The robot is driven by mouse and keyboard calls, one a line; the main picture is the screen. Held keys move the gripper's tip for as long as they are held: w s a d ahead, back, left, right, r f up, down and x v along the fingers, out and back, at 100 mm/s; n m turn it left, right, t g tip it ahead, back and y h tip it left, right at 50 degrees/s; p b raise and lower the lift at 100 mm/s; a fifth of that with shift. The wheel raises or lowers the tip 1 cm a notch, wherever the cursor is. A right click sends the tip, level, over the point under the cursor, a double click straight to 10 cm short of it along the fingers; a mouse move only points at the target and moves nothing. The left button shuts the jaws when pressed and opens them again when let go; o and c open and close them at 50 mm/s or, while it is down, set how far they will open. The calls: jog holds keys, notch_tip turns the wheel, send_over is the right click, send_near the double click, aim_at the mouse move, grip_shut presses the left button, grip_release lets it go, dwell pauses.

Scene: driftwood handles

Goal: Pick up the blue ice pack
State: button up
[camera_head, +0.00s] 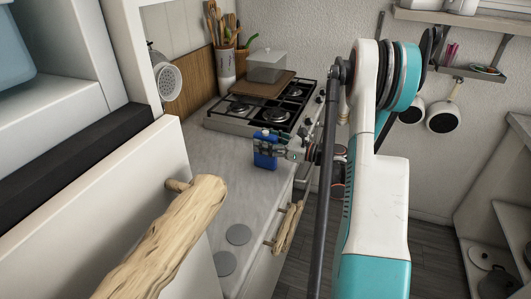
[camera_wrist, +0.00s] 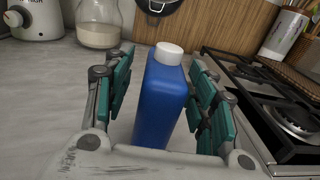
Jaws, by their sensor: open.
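The blue ice pack (camera_wrist: 161,101) is a flat blue bottle shape with a white cap, upright on the grey counter. In the head view it (camera_head: 265,161) stands just in front of the stove, partly covered by my gripper (camera_head: 277,146). In the wrist view my gripper (camera_wrist: 161,95) is open, with one teal-padded finger on each side of the ice pack. Gaps show between the pads and the pack, wider on the left. The pack's lower end is hidden by the gripper's palm.
A glass jar (camera_wrist: 99,24) and a white appliance (camera_wrist: 34,18) stand behind at left. A driftwood handle (camera_head: 165,235) juts out in the foreground.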

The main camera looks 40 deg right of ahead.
grip_shut()
jog(key=shift+r, duration=0.1)
